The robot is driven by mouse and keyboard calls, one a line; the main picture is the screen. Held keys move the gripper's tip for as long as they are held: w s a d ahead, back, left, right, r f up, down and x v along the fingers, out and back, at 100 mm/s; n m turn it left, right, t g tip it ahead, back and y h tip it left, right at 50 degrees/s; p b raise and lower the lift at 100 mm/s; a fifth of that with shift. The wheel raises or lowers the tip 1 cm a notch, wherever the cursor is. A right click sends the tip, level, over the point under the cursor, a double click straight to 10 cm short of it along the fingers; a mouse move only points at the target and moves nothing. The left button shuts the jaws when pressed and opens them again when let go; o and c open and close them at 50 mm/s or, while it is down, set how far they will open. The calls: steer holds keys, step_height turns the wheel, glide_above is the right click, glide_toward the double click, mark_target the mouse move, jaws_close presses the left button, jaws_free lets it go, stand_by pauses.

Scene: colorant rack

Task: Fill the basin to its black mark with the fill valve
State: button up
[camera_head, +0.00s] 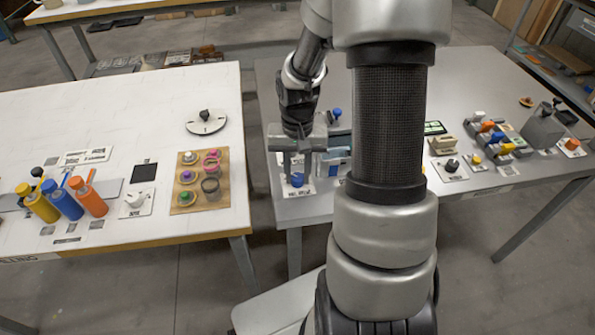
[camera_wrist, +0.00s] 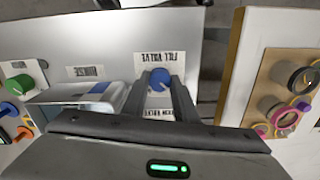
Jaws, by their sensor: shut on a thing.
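The fill valve is a blue knob (camera_head: 297,179) on a white labelled plate at the near left edge of the grey table. In the wrist view the blue knob (camera_wrist: 159,79) sits between my fingertips, with the upside-down words "FILL VALVE" beside it. My gripper (camera_head: 297,172) points down and is shut on this knob; it also shows in the wrist view (camera_wrist: 159,88). The basin (camera_wrist: 88,94) is a pale box beside the valve with a blue patch showing at its top. In the head view the basin (camera_head: 338,158) is partly hidden by my arm. I cannot make out its black mark.
Another blue knob (camera_head: 335,114) stands farther back. A green knob (camera_wrist: 17,84) is beyond the basin. The white table (camera_head: 120,110) on the left holds bottles (camera_head: 66,204) and a wooden rack (camera_head: 178,205) of small pots. A gap separates the tables.

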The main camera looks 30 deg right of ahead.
mark_target(297, 176)
steer(key=o, duration=1.1)
steer(key=shift+c, duration=0.2)
step_height(297, 176, up, 18)
steer(key=p, duration=0.3)
steer(key=shift+f, duration=0.25)
